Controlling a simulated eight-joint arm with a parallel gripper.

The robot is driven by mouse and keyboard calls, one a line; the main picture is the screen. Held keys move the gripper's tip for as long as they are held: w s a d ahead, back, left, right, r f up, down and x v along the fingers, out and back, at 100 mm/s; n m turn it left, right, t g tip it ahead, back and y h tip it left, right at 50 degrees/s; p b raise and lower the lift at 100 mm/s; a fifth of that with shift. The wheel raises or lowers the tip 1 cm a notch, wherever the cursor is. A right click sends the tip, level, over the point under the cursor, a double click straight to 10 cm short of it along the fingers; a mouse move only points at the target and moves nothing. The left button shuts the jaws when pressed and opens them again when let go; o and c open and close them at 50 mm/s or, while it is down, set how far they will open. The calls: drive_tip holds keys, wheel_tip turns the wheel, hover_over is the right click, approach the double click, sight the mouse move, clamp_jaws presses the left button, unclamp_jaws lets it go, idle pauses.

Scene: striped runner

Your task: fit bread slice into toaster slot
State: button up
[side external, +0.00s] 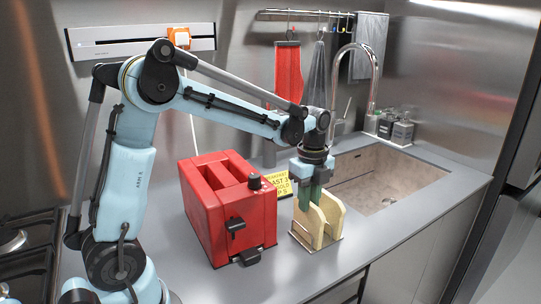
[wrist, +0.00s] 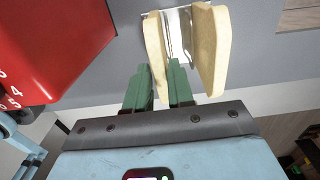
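A red toaster (side external: 228,205) with two slots in its top stands on the counter. Part of it fills the upper left of the wrist view (wrist: 60,45). Two pale bread slices stand upright in a small metal rack (wrist: 180,32) to the right of the toaster: the near-left slice (side external: 308,226) and the right slice (side external: 334,213). My gripper (side external: 310,199) points down over the rack. In the wrist view, its green fingers (wrist: 158,66) stand either side of the left slice (wrist: 155,40). Whether they press on it cannot be told. The right slice (wrist: 211,45) is outside the fingers.
A sink (side external: 385,180) with a tall faucet (side external: 374,75) lies behind and right of the rack. A yellow sign (side external: 284,184) stands behind my gripper. Dark bottles (side external: 395,128) stand by the sink. The counter in front of the toaster and rack is clear.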

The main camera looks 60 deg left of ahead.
clamp_jaws()
drive_tip(key=shift+r, duration=0.15)
